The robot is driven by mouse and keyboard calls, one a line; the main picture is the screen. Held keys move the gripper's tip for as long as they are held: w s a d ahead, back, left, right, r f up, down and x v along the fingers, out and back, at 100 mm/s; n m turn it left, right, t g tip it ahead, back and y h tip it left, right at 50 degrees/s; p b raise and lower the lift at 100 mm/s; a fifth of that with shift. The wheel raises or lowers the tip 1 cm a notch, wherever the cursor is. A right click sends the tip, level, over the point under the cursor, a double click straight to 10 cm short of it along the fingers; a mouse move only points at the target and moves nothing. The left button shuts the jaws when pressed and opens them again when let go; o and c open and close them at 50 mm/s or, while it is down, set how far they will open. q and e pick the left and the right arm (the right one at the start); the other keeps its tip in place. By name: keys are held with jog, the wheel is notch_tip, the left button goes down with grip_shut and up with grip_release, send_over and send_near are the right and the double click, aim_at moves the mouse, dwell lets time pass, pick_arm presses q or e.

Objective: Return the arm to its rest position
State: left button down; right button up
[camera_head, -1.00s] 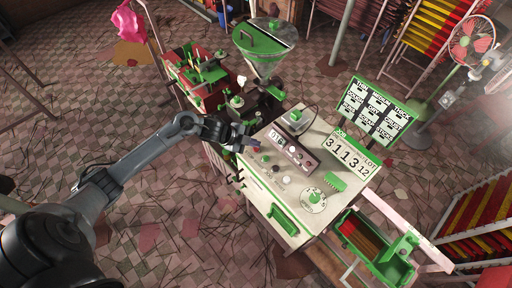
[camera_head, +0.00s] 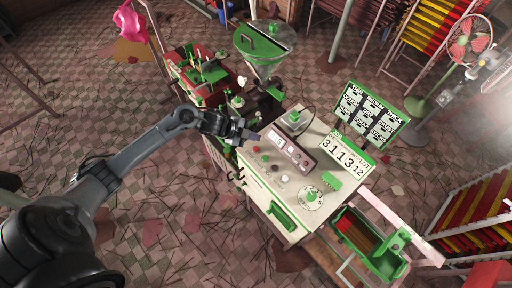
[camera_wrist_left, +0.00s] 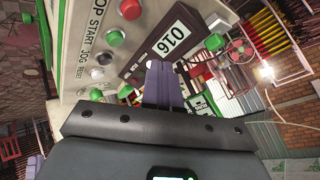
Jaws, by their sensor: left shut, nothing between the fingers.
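My left arm comes in from the left in the head view. My left gripper (camera_head: 252,136) is shut and empty, held near the left edge of the extruder's control panel (camera_head: 262,172). Red, green and grey buttons (camera_wrist_left: 103,58) sit beside the display. I cannot tell from these views whether the fingers touch the panel. My right gripper is not in view.
A green hopper (camera_head: 262,45) stands behind the panel. A sign board (camera_head: 368,112) and number card (camera_head: 346,147) stand at its right. A green tray (camera_head: 368,243) juts out at the front right. A fan (camera_head: 468,42) stands back right. The tiled floor (camera_head: 165,215) left is open.

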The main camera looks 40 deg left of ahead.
pick_arm(q)
jog(key=shift+d, duration=0.1)
jog(key=shift+n+y, duration=0.6)
jog(key=shift+n, duration=0.2)
jog(key=s+d, duration=0.1)
jog(key=d+f, duration=0.1)
jog(key=d, duration=0.1)
jog(key=s+d, duration=0.1)
jog(key=d, duration=0.1)
jog(key=shift+s+d+f, duration=0.15)
jog(key=shift+s+f, duration=0.05)
jog(key=shift+s, duration=0.15)
jog(key=s+d+r+n+g+y, duration=0.1)
jog(key=s+d+n, duration=0.1)
jog(key=s+n, duration=0.2)
jog(key=s+d+r+n+g+y+p, duration=0.1)
jog(key=s+n, duration=0.3)
jog(key=s, duration=0.7)
jog(key=s+d+r+n+g+y+p, duration=0.1)
jog(key=s+d+r+n+g, duration=0.1)
jog(key=s, duration=0.5)
jog(key=shift+s+d+r+n+y, duration=0.35)
jog(key=shift+d+r+n, duration=0.3)
jog(key=shift+d+n, duration=0.3)
